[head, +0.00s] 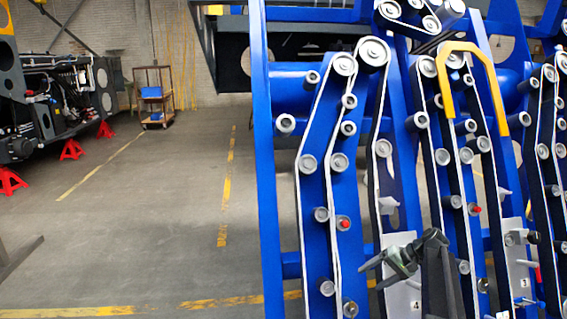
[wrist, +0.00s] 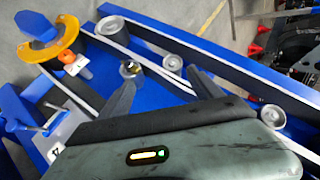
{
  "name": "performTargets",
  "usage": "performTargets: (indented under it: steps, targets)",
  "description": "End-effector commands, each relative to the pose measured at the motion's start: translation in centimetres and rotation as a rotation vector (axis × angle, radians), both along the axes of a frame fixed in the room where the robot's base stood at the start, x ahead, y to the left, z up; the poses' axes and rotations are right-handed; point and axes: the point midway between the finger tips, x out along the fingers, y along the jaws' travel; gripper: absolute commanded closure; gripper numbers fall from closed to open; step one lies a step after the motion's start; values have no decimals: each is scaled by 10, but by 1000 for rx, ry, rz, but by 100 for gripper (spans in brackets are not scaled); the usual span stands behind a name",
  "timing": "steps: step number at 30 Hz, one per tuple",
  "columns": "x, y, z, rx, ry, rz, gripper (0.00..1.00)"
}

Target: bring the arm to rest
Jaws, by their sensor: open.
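My gripper (head: 372,273) is in the lower right of the head view, at the end of my dark arm, in front of the blue harvester chassis (head: 263,200). In the wrist view its two dark fingers are spread apart, and my gripper (wrist: 162,78) is open with nothing held between them. Behind the fingertips lie the blue frame and a grey roller (wrist: 172,63). Whether the fingers touch the chassis is hard to tell. A white numbered plate (head: 414,304) is close beside my arm and partly hidden by it.
The chassis carries many rollers, white-edged belts and a yellow bracket (head: 456,48). Red stands (head: 71,149) hold machinery at the left. A wooden cart (head: 153,95) stands at the back. The grey floor between is clear.

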Motion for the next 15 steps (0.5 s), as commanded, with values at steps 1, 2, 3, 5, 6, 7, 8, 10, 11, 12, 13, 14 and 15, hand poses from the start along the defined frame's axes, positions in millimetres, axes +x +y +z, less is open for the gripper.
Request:
performTargets:
  steps: [1, 2, 3, 5, 6, 7, 8, 10, 11, 12, 13, 14, 15]
  targets:
    - [-19, 48, -7, -39, 15, 59, 25]
    - [-28, 72, -11, -69, 24, 90, 25]
    - [-43, 100, -18, -112, 37, 130, 25]
    - [-67, 135, -27, -181, 53, 183, 25]
    - [-84, 154, -33, -230, 62, 216, 25]
    - [-97, 166, -37, -268, 69, 237, 25]
    - [-109, 176, -41, -305, 73, 255, 25]
    - [-135, 189, -49, -387, 80, 286, 25]
    - [-145, 192, -52, -421, 83, 296, 25]
    - [-157, 193, -55, -464, 85, 305, 25]
    - [-166, 193, -57, -496, 87, 309, 25]
    - [-174, 190, -58, -528, 90, 309, 25]
    - [-185, 184, -60, -571, 93, 305, 25]
